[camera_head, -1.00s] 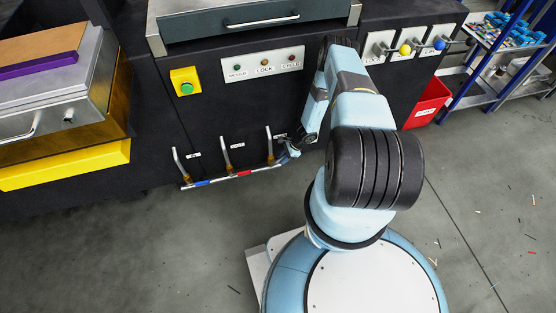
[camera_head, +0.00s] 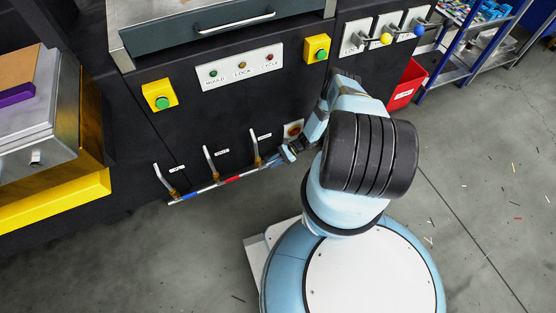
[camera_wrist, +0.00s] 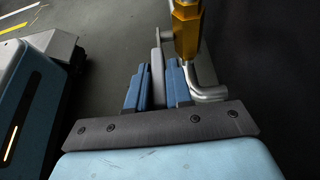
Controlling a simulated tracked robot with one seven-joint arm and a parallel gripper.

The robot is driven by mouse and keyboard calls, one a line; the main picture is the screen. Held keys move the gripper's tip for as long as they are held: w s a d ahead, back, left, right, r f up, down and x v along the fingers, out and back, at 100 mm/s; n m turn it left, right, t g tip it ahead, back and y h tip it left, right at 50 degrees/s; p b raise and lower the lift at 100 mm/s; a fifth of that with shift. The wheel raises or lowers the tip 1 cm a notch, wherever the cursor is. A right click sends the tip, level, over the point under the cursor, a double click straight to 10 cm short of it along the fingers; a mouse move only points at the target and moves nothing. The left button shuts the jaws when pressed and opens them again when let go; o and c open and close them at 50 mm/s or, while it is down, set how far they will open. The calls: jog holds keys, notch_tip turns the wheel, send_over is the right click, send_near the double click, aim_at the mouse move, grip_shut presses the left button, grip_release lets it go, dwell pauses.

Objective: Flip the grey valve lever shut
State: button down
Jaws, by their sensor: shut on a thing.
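In the wrist view, the grey valve lever (camera_wrist: 157,62) sits between the two blue fingers of my gripper (camera_wrist: 158,85), which are shut on it. The lever joins a brass valve (camera_wrist: 186,30) just right of the fingers, above a silver pipe elbow (camera_wrist: 209,92). In the head view, my gripper (camera_head: 284,155) is at the rightmost of three brass valves (camera_head: 257,160) low on the black panel. My fingers and wrist hide most of the grey lever there. A blue lever (camera_head: 190,196) and a red lever (camera_head: 231,179) belong to the other two valves.
A red knob on a plate (camera_head: 293,130) is close above my gripper. Yellow button boxes (camera_head: 160,95) (camera_head: 316,48) and a lamp plate (camera_head: 240,68) are higher. A red bin (camera_head: 407,85) stands to the right. Open floor lies in front of the panel.

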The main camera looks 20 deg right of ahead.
jog(key=shift+d+f, duration=0.2)
jog(key=shift+d, duration=0.15)
jog(key=c, duration=1.4)
grip_release()
jog(key=shift+o, duration=1.4)
jog(key=shift+a, duration=0.15)
jog(key=shift+r, duration=0.1)
jog(key=s+v, duration=0.1)
jog(key=v, duration=1.2)
jog(key=shift+w+d, duration=0.4)
jog(key=shift+w, duration=0.05)
